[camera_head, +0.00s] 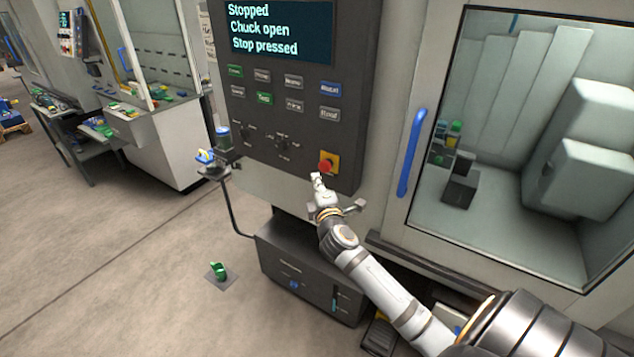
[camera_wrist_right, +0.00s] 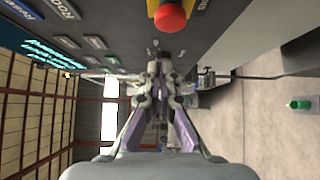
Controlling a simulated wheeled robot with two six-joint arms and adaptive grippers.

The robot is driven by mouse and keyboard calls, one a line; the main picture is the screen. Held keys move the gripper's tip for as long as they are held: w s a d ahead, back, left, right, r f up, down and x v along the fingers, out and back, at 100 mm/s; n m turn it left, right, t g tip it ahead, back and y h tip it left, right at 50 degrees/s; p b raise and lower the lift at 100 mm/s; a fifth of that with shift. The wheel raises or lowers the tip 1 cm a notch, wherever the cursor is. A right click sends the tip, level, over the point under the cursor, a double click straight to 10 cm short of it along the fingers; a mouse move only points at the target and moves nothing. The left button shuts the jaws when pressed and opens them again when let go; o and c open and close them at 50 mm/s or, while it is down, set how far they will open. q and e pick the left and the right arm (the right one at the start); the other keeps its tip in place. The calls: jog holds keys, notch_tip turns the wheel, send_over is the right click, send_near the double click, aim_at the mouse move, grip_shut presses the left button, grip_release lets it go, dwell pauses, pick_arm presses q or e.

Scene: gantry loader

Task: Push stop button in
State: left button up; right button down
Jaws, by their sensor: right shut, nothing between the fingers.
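The red stop button (camera_head: 326,166) sits on a yellow plate at the lower right of the dark control panel (camera_head: 290,110). It also shows at the top of the right wrist view (camera_wrist_right: 171,16). The panel's screen (camera_head: 278,30) reads "Stopped", "Chuck open" and "Stop pressed". My right gripper (camera_head: 317,181) is shut and empty, just below the button in the head view. In the right wrist view its fingertips (camera_wrist_right: 160,75) are apart from the button. I cannot tell the exact gap in depth. My left gripper is not in view.
A blue door handle (camera_head: 411,152) stands right of the panel, on the machine's windowed door. A dark box unit (camera_head: 310,272) stands below the panel. A small shelf with a blue-lidded container (camera_head: 222,137) is at the panel's left. The floor at left is mostly clear.

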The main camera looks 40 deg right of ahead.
pick_arm(q)
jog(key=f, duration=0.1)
jog(key=b, duration=0.1)
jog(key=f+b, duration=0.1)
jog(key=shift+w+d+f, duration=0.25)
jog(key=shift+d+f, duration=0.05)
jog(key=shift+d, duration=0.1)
pick_arm(e)
jog(key=v, duration=0.8)
jog(key=shift+d+f, duration=0.15)
jog(key=shift+d, duration=0.2)
jog(key=shift+s, duration=0.15)
